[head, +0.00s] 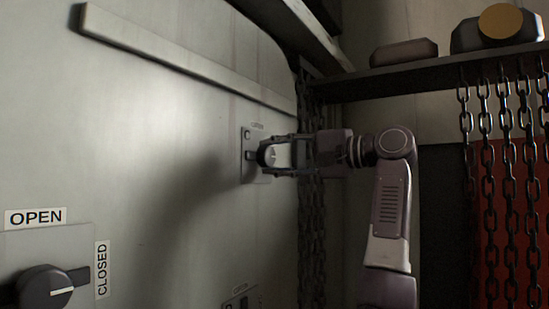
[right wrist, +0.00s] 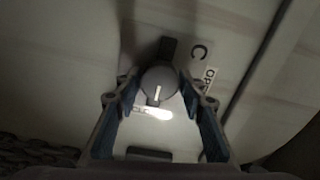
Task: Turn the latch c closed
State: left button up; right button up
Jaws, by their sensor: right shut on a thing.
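Latch c is a round dark grey knob (head: 267,155) on a small plate (head: 248,168) on the pale wall panel. In the right wrist view the knob (right wrist: 158,84) has a short white mark pointing down the picture and a dark bar behind its upper edge. My left gripper is not in view.
Another knob (head: 45,287) at lower left has OPEN (head: 35,217) and CLOSED (head: 102,269) labels. Another plate (head: 242,298) shows at the bottom edge. A long rail (head: 180,55) crosses the panel above. Chains (head: 508,180) hang at right below a shelf (head: 430,75).

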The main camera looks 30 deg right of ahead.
jog(key=shift+f, duration=0.15)
jog(key=o, duration=1.2)
jog(key=shift+a, duration=0.1)
jog(key=shift+c, duration=0.2)
jog(key=v, duration=1.2)
jog(key=shift+w, duration=0.1)
